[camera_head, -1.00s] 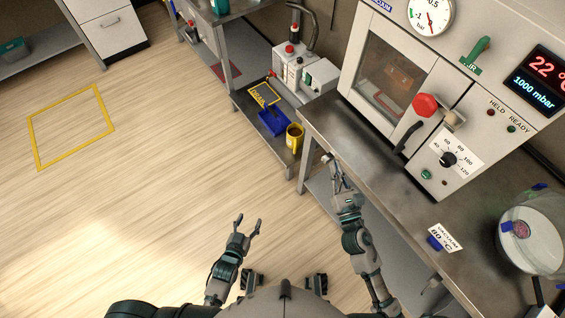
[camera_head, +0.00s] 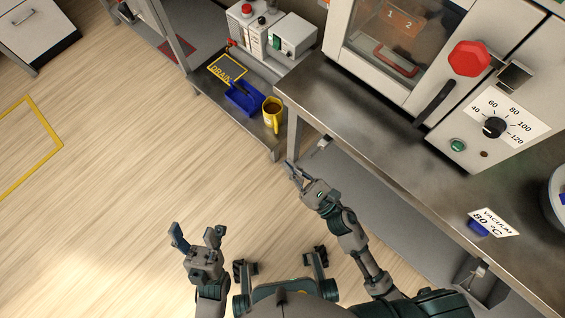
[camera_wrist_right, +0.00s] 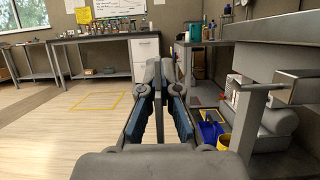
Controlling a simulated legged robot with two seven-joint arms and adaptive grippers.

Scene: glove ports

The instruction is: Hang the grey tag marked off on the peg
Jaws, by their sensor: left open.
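I cannot make out a grey tag marked off or a peg in either view. My left gripper (camera_head: 197,238) is open and empty above the wooden floor, at the lower left of the head view. My right gripper (camera_head: 294,171) is in front of the steel bench's left end, near its front edge. In the right wrist view my right gripper (camera_wrist_right: 158,78) has its fingers apart with nothing between them, pointing over the floor toward a far bench.
The steel bench (camera_head: 345,125) carries a vacuum oven with a red knob (camera_head: 469,58) and a VACUUM 80 °C card (camera_head: 492,222). A lower shelf holds a blue dustpan-like tray (camera_head: 243,98), a yellow mug (camera_head: 272,115) and a pump unit (camera_head: 275,35).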

